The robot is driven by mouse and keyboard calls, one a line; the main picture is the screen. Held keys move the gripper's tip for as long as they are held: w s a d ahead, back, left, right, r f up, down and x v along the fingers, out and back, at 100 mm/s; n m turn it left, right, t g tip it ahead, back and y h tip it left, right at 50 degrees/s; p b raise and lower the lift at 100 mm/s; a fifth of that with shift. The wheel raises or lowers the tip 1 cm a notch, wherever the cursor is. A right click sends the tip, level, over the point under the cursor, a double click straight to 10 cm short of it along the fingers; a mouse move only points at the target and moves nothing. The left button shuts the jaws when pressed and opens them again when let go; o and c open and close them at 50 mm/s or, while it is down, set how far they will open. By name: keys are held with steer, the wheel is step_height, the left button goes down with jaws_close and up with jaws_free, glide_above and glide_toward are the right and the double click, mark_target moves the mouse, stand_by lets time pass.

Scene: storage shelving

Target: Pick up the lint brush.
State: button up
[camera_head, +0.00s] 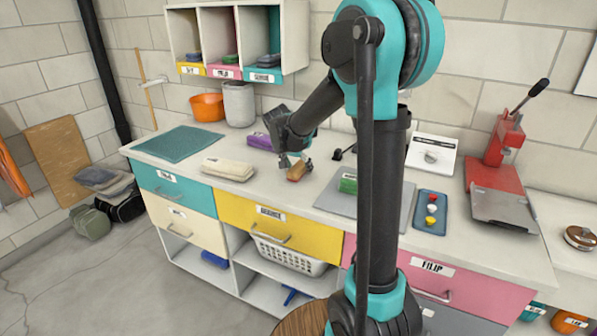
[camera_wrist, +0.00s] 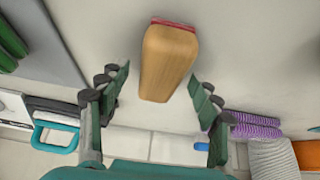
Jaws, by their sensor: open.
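What looks like the lint brush is a tan wooden block with a red edge (camera_wrist: 168,62), lying on the pale worktop. It also shows as a small brown block (camera_head: 297,172) in the head view, near the middle of the counter. My gripper (camera_wrist: 158,88) is open, with one green-padded finger on each side of the block's near end in the wrist view. I see gaps between the block and both fingers. In the head view my gripper (camera_head: 295,162) is just above and behind the block, and my arm hides part of the counter.
A folded cream cloth (camera_head: 228,169) lies to the left and a purple item (camera_head: 260,141) behind. A green block (camera_head: 348,184) sits on a grey board (camera_head: 335,204) to the right. A blue tray (camera_head: 431,225) and a red press (camera_head: 492,178) stand farther right.

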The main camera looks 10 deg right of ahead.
mark_target(299, 165)
steer(key=shift+w+d+f, duration=0.15)
steer(key=shift+f, duration=0.15)
steer(key=shift+f, duration=0.25)
stand_by(0.4)
steer(key=shift+c, duration=0.6)
steer(key=c, duration=1.3)
step_height(299, 165, up, 20)
steer(key=shift+r, duration=0.25)
